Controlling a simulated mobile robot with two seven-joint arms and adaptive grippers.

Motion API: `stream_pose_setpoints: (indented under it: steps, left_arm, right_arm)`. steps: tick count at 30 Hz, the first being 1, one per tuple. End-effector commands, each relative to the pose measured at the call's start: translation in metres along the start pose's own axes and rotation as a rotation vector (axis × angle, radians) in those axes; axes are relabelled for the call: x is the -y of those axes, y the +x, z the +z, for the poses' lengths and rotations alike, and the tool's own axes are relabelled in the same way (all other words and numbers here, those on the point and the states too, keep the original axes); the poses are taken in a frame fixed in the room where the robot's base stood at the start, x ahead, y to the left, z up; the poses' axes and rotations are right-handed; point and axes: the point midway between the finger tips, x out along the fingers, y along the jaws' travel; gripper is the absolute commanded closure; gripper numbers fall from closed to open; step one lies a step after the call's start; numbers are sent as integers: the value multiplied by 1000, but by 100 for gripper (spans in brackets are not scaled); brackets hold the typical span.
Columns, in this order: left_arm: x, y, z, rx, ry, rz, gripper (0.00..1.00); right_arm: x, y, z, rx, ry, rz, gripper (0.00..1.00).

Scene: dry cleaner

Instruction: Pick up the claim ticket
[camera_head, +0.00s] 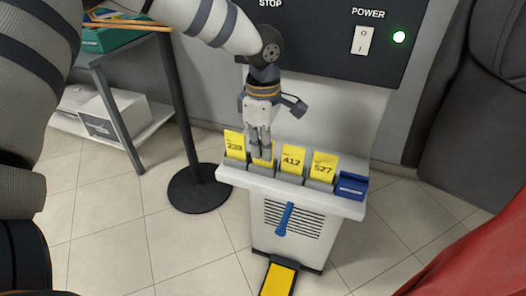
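Yellow claim tickets stand upright in grey slots along the top of a white stand (292,190). From left to right are one reading about 239 (235,143), one mostly hidden behind my gripper (262,163), 412 (292,159) and 527 (323,167). My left gripper (261,155) points down at the partly hidden ticket, its fingers close together in front of it. I cannot tell whether the fingers hold that ticket. It still sits at its slot. My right gripper is out of view.
A blue tray (352,186) sits at the stand's right end. A dark control panel with a power switch (362,40) is behind. A black post base (199,188) stands left, near a table with a white box (112,112). Red cloth (480,262) fills the lower right.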

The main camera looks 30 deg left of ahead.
Motion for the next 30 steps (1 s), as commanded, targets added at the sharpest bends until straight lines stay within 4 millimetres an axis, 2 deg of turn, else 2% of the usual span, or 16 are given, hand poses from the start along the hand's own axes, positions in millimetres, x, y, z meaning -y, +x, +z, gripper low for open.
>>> stream_pose_setpoints:
  steps: [4, 8, 15, 22, 25, 30]
  left_arm:
    - [-1, -12, 0, 2, 0, 3, 100]
    - [1, -38, 3, 4, 1, 6, 100]
    - [41, -99, 33, 3, 6, 12, 100]
    - [90, -123, 72, 1, 5, 6, 100]
    - [102, -128, 82, 0, 4, 5, 100]
    - [109, -130, 88, 1, 1, 1, 100]
  right_arm:
    - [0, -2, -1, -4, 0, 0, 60]
    - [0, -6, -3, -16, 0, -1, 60]
    - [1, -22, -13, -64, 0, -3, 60]
    - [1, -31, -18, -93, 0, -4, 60]
    - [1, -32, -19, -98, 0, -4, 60]
    - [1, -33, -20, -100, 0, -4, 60]
